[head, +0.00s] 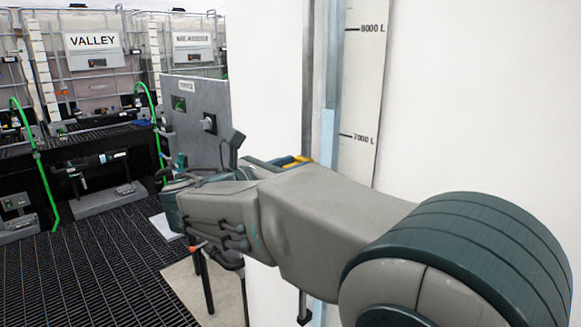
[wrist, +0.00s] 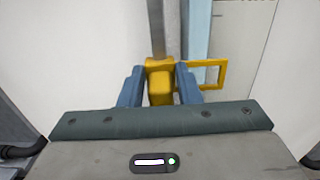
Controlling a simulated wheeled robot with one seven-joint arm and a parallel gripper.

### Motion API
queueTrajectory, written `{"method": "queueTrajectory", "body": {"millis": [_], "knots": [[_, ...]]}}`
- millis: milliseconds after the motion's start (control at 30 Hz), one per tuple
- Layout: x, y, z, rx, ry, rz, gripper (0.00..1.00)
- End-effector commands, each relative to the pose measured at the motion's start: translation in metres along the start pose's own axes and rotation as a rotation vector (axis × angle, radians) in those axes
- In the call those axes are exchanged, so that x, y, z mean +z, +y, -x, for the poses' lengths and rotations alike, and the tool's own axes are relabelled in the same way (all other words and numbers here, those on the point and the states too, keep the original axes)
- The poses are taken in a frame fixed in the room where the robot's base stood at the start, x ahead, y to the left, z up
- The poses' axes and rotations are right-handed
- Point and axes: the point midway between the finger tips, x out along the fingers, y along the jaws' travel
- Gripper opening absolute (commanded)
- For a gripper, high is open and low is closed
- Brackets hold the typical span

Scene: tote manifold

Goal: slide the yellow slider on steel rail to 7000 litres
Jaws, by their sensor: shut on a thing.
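The yellow slider (wrist: 159,80) sits on the steel rail (wrist: 168,30) in the wrist view, with a hollow yellow pointer frame (wrist: 221,76) sticking out to its right. The two blue fingers of my gripper (wrist: 160,72) are shut on the slider from both sides. In the head view my arm hides most of it; a bit of the yellow slider (head: 304,158) shows past my gripper (head: 287,161). The scale board (head: 365,85) carries marks for 8000 L and, lower, 7000 L. In the head view the slider appears lower than the 7000 L mark.
A light blue strip (head: 328,125) runs beside the rail on the large white tank wall (head: 265,70). To the left stand a grey panel (head: 190,125), caged white totes (head: 95,60) and green hoses (head: 35,150) above dark floor grating (head: 90,265).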

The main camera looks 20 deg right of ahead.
Motion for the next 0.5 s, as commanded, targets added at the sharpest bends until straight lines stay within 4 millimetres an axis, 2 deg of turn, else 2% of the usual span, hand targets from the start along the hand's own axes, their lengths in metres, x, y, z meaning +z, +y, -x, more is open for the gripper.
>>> {"method": "queueTrajectory", "body": {"millis": [33,100,500], "knots": [[0.012,0.0,0.0,0.0,0.0,-0.002,0.0],[0.022,0.0,0.0,0.0,0.0,-0.002,0.0],[0.075,0.0,0.0,0.001,-0.001,-0.001,0.0]]}}
